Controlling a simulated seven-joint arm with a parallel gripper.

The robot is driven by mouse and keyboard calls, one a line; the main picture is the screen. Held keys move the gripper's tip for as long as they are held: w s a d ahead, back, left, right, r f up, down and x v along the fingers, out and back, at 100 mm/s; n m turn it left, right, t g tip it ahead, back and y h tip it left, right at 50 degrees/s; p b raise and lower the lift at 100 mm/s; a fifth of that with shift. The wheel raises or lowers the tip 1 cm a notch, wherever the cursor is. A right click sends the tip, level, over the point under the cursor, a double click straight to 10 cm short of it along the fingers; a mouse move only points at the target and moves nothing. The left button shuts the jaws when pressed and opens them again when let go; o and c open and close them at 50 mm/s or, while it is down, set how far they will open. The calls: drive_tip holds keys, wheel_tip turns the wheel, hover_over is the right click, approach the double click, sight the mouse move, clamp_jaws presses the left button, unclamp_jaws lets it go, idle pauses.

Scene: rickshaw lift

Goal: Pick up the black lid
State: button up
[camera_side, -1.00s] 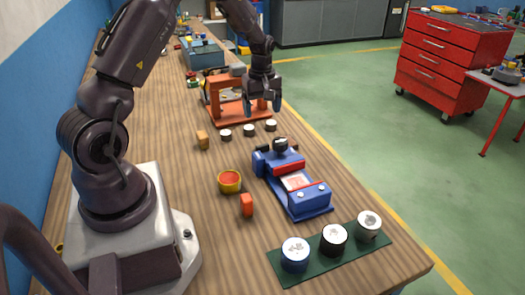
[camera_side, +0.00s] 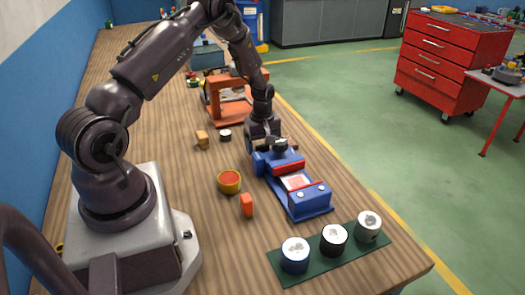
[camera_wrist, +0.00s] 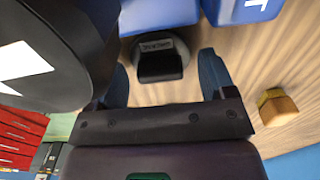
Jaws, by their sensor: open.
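A black round piece with a raised, lettered block, which looks like the black lid (camera_wrist: 160,66), lies between my gripper's fingers in the wrist view. In the side view a black piece (camera_side: 280,144) shows at the far end of the blue and red rickshaw (camera_side: 298,187); I take it for the same lid. My gripper (camera_wrist: 167,75) is open, with one dark blue finger on each side of the black piece and bare gaps between. In the side view my gripper (camera_side: 266,146) is low at the rickshaw's far end, its fingertips partly hidden.
A tan block (camera_side: 202,138), a small white-topped cylinder (camera_side: 225,135) and an orange frame (camera_side: 232,108) stand behind. Several jars stand on a green mat (camera_side: 283,275) in front.

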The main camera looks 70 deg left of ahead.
drive_tip(key=shift+f, duration=0.25)
drive_tip(key=c, duration=1)
drive_tip(key=shift+r, duration=0.15)
